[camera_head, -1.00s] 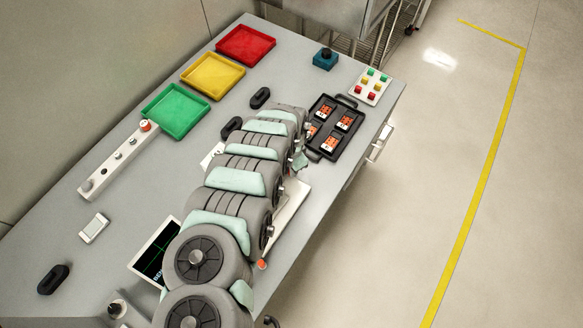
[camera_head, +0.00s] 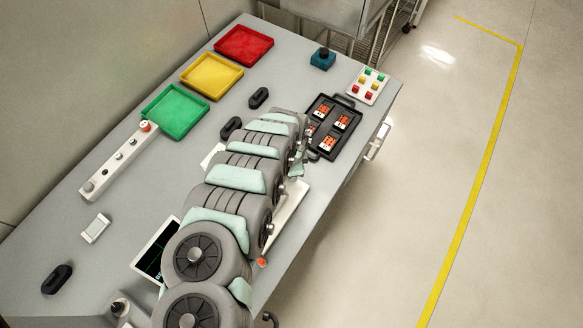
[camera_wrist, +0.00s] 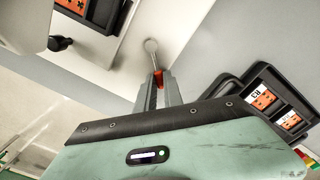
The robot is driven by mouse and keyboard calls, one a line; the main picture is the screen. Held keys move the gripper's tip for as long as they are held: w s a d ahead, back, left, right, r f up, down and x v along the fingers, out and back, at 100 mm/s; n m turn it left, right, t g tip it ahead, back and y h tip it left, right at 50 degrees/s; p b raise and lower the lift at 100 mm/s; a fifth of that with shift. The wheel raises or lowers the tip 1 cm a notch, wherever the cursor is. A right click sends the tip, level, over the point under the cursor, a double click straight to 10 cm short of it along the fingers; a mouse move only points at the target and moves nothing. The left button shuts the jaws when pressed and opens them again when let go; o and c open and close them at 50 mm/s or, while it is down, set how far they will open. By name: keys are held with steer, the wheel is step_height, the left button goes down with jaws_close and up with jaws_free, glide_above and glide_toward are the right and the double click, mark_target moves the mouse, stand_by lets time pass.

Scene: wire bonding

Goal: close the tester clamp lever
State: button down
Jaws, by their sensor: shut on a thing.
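The clamp lever shows in the wrist view as a thin metal rod (camera_wrist: 151,52) with a round end and a red-orange grip (camera_wrist: 158,78). My gripper (camera_wrist: 159,84) is shut on this grip, its two fingers on either side of it. The tester (camera_wrist: 112,35) is a pale plate at the upper left of the wrist view, with a dark-framed orange board (camera_wrist: 75,5) on it. In the head view my arm hides the lever and most of the tester; only part of its pale base (camera_head: 290,213) shows at the right of my arm.
A black tray (camera_head: 341,101) with several orange boards lies just beyond my gripper; it also shows in the wrist view (camera_wrist: 246,88). A button panel (camera_head: 368,85), a blue button box (camera_head: 322,59) and red, yellow and green bins (camera_head: 149,113) stand farther off.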

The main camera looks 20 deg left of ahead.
steer(key=shift+s+d+m+p, duration=0.2)
steer(key=shift+s+m+p, duration=0.25)
steer(key=shift+m, duration=0.65)
steer(key=shift+s+d+m+p, duration=0.2)
steer(key=shift+s+m+p, duration=0.2)
steer(key=shift+m, duration=0.7)
steer(key=shift+s, duration=0.1)
steer(key=c, duration=1.5)
jaws_free()
steer(key=shift+o, duration=0.2)
